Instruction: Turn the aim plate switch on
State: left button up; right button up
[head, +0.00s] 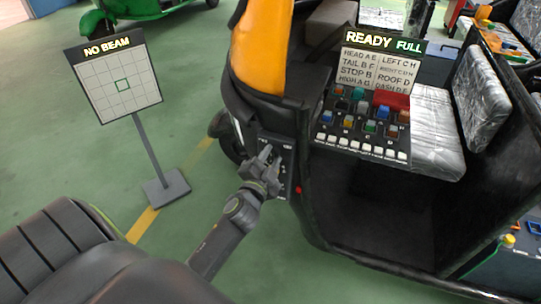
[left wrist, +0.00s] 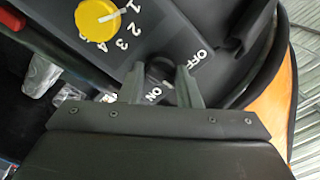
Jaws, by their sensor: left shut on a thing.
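The aim plate (head: 120,84) is a white gridded board on a stand, with a green square outlined at its middle and the words NO BEAM above it. In the left wrist view, a dark switch (left wrist: 158,74) sits on a black panel (left wrist: 190,30) between the labels OFF and ON. My left gripper (head: 266,157) is at this panel on the rickshaw's side. In the left wrist view, its fingers (left wrist: 160,78) stand on either side of the switch and are shut on it. I cannot tell which way the switch is set. My right gripper is not in view.
A yellow dial (left wrist: 97,19) with numbers sits on the same panel. A black and orange rickshaw (head: 262,50) stands at centre. Green floor is open around the stand (head: 166,188).

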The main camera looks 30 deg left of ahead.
pick_arm(q)
jog(key=m+p, duration=0.1)
jog(key=m, duration=0.4)
jog(key=shift+m, duration=0.3)
jog(key=shift+f+m+p, duration=0.1)
jog(key=shift+m+p, duration=0.65)
jog(key=shift+m, duration=1.45)
jog(key=o, duration=1)
jog(key=shift+c, duration=0.2)
jog(key=b+v, duration=0.2)
jog(key=v, duration=1.5)
jog(key=shift+s, duration=0.25)
jog(key=shift+f, duration=0.15)
